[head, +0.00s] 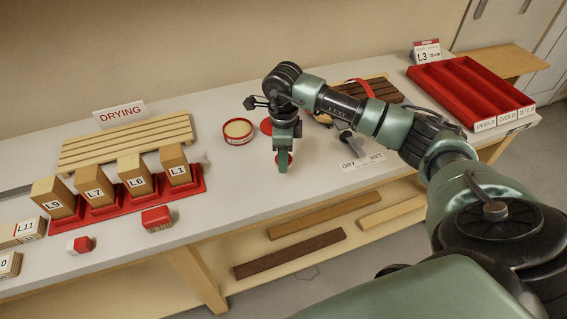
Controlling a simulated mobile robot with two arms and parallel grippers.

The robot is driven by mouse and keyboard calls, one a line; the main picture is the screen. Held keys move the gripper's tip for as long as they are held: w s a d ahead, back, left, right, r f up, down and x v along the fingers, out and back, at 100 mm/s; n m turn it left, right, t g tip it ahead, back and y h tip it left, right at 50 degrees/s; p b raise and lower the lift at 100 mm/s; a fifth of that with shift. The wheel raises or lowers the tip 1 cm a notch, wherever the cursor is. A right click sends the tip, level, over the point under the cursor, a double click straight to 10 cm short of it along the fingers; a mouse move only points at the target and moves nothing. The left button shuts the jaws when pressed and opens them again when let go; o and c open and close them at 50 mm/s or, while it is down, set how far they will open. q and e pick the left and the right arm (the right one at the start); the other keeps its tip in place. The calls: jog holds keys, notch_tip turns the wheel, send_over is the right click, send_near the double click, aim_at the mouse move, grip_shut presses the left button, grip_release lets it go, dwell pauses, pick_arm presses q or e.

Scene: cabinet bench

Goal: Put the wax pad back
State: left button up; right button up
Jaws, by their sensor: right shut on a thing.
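My right gripper (283,164) points down over the grey bench top in the middle of the head view. It is shut on a small, mostly hidden reddish thing (291,158), which looks like the wax pad; only its edge shows beside the fingers. I cannot tell whether it touches the bench. A round red tin (238,137) with a pale yellow filling stands open to the left of the gripper. A flat red disc (266,126), perhaps its lid, lies right of the tin, partly behind the gripper. My left gripper is not in view.
A slatted rack by the DRYING sign (120,114) and labelled blocks in red holders (138,203) stand at left. A DRY/WET card (362,162) lies right of the gripper. A red compartment tray (470,90) is at far right. Bench between tin and front edge is clear.

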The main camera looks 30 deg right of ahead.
notch_tip(320, 180, down, 4)
jog(key=shift+s+r+p, duration=0.1)
jog(key=shift+r+p, duration=0.15)
jog(key=shift+p, duration=0.1)
jog(key=shift+f, duration=0.15)
jog(key=shift+f, duration=0.1)
jog(key=o, duration=1.2)
notch_tip(320, 180, up, 11)
jog(key=b, duration=0.3)
jog(key=shift+r+b, duration=0.3)
jog(key=shift+r, duration=0.35)
